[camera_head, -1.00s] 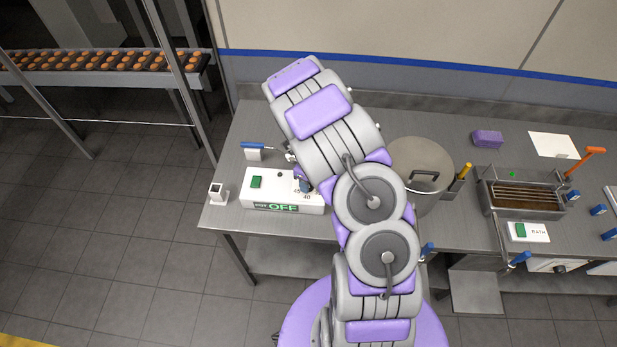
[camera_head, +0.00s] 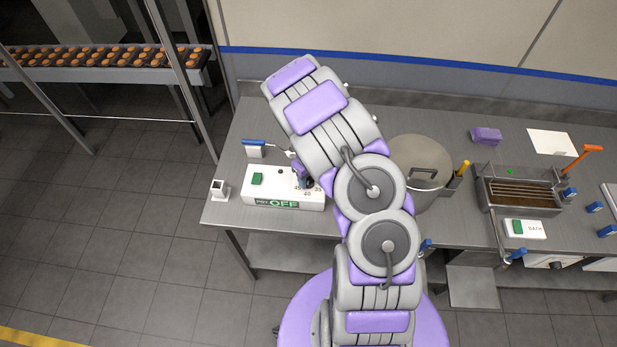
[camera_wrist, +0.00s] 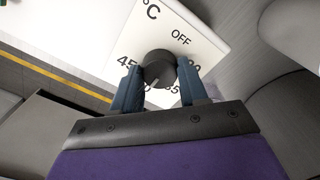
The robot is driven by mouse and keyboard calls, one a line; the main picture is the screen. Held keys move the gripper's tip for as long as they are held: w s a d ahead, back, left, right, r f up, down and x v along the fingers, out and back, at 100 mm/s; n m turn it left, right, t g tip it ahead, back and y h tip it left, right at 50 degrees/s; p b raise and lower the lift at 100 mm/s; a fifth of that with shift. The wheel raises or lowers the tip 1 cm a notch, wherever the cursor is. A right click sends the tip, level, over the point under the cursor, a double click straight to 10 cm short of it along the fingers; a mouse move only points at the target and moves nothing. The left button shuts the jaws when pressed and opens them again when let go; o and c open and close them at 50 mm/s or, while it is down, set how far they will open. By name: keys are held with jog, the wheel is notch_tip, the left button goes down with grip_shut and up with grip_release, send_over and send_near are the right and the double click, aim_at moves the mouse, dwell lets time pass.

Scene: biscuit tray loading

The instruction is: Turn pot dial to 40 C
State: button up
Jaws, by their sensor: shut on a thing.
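The white pot control box (camera_head: 262,192) stands on the table at the left in the head view, with a green switch (camera_head: 257,178) and a front sign reading OFF. In the wrist view the black pot dial (camera_wrist: 158,66) sits between the two blue fingers of my gripper (camera_wrist: 156,80), which is shut on it. The dial's white mark points to the bottom of the picture, slightly left, between the partly covered 45 and 35. OFF is at the upper right of the dial.
A lidded steel pot (camera_head: 432,160) stands right of my arm. Farther right are a bath tray (camera_head: 525,211), a purple block (camera_head: 486,135) and a white sheet (camera_head: 553,143). A blue-handled tool (camera_head: 254,148) lies behind the box. A small white holder (camera_head: 219,190) stands to its left.

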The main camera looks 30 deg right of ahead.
aim_at(308, 179)
jog(key=shift+w+r, duration=0.15)
jog(key=shift+w, duration=0.1)
jog(key=o, duration=0.9)
jog(key=shift+c, duration=0.2)
jog(key=shift+o, duration=0.9)
jog(key=shift+s, duration=0.1)
notch_tip(308, 179, up, 17)
jog(key=shift+b, duration=0.35)
